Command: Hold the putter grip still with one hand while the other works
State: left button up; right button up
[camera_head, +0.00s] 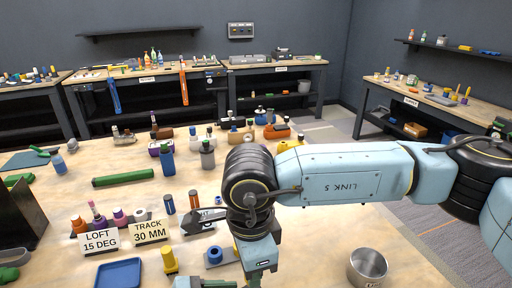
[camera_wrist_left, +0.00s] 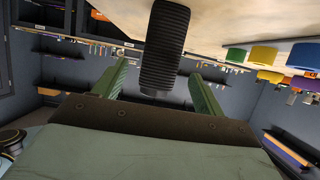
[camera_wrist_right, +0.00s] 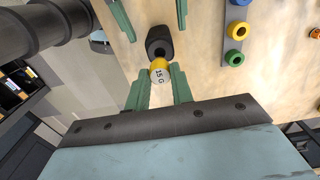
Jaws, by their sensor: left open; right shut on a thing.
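The black ridged putter grip (camera_wrist_left: 165,40) stands between the two green fingers of my left gripper (camera_wrist_left: 158,72) in the left wrist view. A gap shows on both sides, so the fingers are open around it.
A strip with coloured rings (camera_head: 214,254) lies beside my right gripper. A metal cup (camera_head: 367,267) stands to the right. A blue tray (camera_head: 119,273), sign cards (camera_head: 150,231) and a green bar (camera_head: 123,178) are on the left. The table right of my right gripper is mostly bare.

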pick_arm(q)
jog(key=o, duration=0.6)
jog(key=shift+c, duration=0.2)
